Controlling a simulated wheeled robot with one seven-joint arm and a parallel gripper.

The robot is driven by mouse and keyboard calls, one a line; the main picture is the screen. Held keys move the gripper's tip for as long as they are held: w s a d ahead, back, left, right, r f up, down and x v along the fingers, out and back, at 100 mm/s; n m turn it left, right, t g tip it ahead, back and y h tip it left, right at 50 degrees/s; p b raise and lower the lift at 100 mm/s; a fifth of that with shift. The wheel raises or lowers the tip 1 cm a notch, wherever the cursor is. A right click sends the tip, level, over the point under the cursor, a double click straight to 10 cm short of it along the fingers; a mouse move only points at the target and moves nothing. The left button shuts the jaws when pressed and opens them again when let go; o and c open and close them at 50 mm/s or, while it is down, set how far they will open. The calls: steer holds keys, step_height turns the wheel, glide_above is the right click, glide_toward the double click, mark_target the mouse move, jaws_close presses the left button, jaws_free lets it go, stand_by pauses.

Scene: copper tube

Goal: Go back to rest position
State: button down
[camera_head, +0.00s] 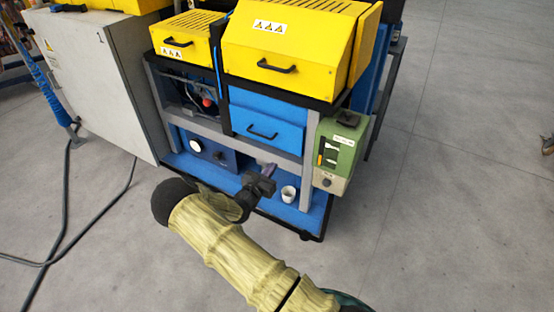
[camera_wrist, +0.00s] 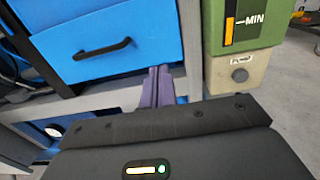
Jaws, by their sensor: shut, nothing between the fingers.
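My gripper (camera_head: 268,168) is at the end of my arm, in front of the lower part of the machine with yellow covers. In the wrist view its purple-grey fingers (camera_wrist: 157,85) are together, with nothing between them. They point toward the machine frame, between the blue drawer (camera_wrist: 100,40) and the green box (camera_wrist: 243,25). My arm in its pale yellow sleeve reaches up from the bottom of the head view. No copper tube can be made out in either view.
The machine has yellow covers (camera_head: 290,50), a blue drawer front (camera_head: 265,125) and a blue bottom shelf (camera_head: 305,215). A white cup (camera_head: 288,194) stands on that shelf. A green box (camera_head: 340,150) hangs at the right corner. A grey cabinet (camera_head: 95,85) stands left; cables (camera_head: 65,205) cross the floor.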

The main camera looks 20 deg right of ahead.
steer(key=shift+s+a, duration=0.35)
steer(key=shift+s, duration=0.1)
